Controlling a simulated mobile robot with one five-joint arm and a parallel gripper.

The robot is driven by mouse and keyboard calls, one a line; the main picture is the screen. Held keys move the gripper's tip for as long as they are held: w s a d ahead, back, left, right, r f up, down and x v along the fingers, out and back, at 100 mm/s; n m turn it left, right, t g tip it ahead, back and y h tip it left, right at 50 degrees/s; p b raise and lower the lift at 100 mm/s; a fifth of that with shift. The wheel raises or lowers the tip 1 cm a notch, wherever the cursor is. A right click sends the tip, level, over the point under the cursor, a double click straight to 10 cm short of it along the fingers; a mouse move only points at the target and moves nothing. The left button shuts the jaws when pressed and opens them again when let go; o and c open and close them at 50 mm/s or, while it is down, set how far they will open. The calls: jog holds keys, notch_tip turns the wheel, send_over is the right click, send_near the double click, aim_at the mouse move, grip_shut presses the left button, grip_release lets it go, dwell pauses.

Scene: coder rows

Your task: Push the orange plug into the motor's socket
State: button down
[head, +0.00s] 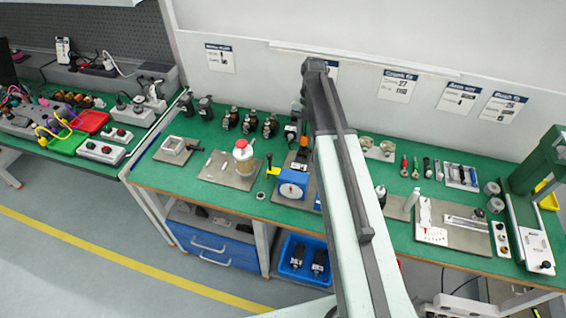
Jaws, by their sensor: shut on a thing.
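My arm rises from the bottom of the head view, bends at the top and comes down to the bench. My gripper (303,133) is small here and partly covered by my own arm. It is shut on a small orange piece, the orange plug (304,142), low over the green bench. Several dark motors (250,122) stand in a row to its left, and one dark motor (290,132) is right beside the gripper. The socket is too small to make out, and I cannot tell whether the plug touches it.
A blue boxed dial (292,184) and a plate with a white jar (243,158) stand in front on the green bench (150,178). Small tools and a grey plate (455,228) lie to the right. A white wall panel (270,75) rises behind.

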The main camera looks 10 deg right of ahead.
jog(key=shift+f, duration=0.35)
jog(key=shift+f+b, duration=0.45)
jog(key=shift+b, duration=0.15)
jog(key=shift+f, duration=0.25)
dwell(0.7)
jog(key=shift+f+b, duration=0.15)
jog(key=shift+b, duration=0.25)
jog(key=shift+f, duration=0.25)
dwell(0.4)
jog(key=c, duration=1.1)
grip_release()
jog(key=shift+r, duration=0.15)
